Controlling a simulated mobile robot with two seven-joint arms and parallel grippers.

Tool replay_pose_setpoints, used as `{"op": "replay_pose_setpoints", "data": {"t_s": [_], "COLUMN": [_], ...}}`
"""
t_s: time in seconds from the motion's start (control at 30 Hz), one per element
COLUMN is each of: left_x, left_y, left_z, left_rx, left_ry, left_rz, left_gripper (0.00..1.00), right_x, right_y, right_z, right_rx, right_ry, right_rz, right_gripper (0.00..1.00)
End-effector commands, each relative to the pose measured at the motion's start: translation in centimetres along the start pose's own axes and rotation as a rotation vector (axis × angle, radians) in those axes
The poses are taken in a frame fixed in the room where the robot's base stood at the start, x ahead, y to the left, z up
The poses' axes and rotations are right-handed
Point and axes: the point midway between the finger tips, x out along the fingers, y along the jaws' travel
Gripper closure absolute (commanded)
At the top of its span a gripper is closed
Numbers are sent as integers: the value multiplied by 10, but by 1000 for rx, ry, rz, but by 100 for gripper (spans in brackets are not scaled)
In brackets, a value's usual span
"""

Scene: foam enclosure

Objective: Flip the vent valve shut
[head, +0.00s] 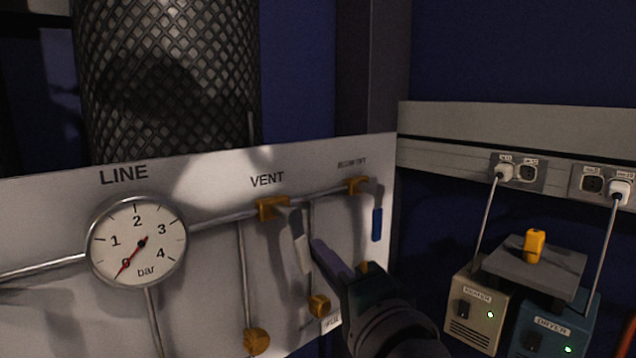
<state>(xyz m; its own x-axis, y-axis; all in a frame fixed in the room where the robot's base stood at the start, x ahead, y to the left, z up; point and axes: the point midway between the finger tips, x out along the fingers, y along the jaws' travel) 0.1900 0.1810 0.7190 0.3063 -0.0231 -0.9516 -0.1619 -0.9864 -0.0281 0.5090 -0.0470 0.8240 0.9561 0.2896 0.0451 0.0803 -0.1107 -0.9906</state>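The vent valve (272,207) is a brass body on the pipe under the VENT label on the white panel. Its lever (301,240) hangs down from the valve's right side, roughly across the pipe run. My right gripper (322,252) reaches in from the lower right. Its fingers point up and left, just right of the lever's lower part. I cannot tell whether they touch the lever. The fingers overlap in this view, so the gap between them is hidden. My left gripper is not in view.
A LINE pressure gauge (137,242) is at the panel's left. Another valve with a blue lever (377,224) hangs to the right of the vent valve. Brass fittings (257,341) sit lower. Two plugged-in boxes, including the DRYER (553,328), stand at right beneath a grey shelf.

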Motion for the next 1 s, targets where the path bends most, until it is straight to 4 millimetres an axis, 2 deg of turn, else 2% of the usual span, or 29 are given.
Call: {"op": "replay_pose_setpoints", "data": {"t_s": [0.4,1.0], "left_x": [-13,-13], "left_y": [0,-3], "left_z": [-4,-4], "left_rx": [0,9], "left_ry": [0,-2], "left_rz": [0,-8], "left_gripper": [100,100], "right_x": [-3,-3], "right_y": [1,2], "right_z": [10,10], "right_rx": [160,177], "right_ry": [-2,-1], "right_rz": [57,62], "right_gripper": [100,100]}}
